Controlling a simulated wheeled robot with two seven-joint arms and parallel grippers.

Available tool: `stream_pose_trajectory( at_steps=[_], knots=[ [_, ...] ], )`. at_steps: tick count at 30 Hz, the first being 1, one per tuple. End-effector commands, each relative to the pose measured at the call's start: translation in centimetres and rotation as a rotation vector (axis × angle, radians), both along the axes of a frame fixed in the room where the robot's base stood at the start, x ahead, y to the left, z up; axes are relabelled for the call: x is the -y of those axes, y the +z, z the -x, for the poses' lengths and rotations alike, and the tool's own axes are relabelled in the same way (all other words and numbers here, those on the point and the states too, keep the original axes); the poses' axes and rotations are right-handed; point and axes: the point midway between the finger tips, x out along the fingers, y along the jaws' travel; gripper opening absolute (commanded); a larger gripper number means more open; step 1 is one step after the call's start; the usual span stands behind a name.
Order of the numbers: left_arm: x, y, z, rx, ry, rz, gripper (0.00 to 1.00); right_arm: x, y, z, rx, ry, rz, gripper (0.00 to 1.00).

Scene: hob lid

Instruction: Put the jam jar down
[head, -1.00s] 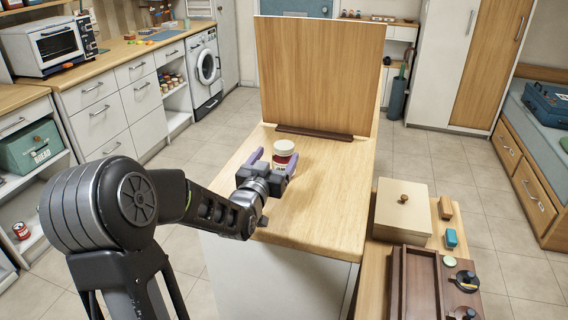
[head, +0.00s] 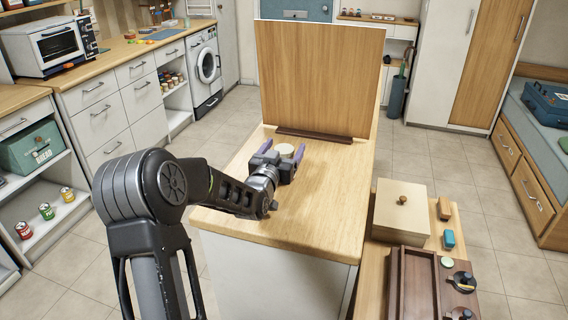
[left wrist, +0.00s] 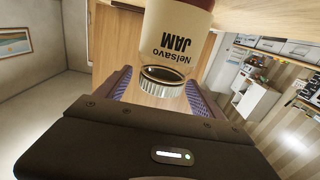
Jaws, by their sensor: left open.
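The jam jar (head: 285,150) stands on the wooden worktop (head: 300,215); in the head view mostly its pale lid shows. In the left wrist view the jar (left wrist: 178,35) appears inverted, with a cream "Nelsavo JAM" label, a dark red band and a ribbed lid. My left gripper (head: 280,153) is open, its purple-padded fingers on either side of the jar's upper part. Whether a pad touches the jar I cannot tell. The gripper hides the jar's lower body in the head view. My right gripper is not in view.
A tall wooden panel, the hob lid (head: 318,80), stands upright at the worktop's back, with a dark strip (head: 314,135) at its foot. The worktop's front and right are clear. A lower bench at right holds a knobbed box (head: 402,215) and a dark tray (head: 418,285).

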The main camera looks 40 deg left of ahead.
Motion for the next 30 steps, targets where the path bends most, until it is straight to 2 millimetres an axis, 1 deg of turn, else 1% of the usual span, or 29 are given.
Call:
stream_pose_trajectory(
  at_steps=[17, 30],
  knots=[
    [0.00, -0.02, 0.01, 0.000, 0.000, 0.000, 0.76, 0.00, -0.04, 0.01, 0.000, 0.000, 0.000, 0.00],
    [0.00, -0.02, 0.01, 0.000, 0.000, 0.000, 0.40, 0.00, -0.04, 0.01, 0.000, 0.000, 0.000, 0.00]
  ],
)
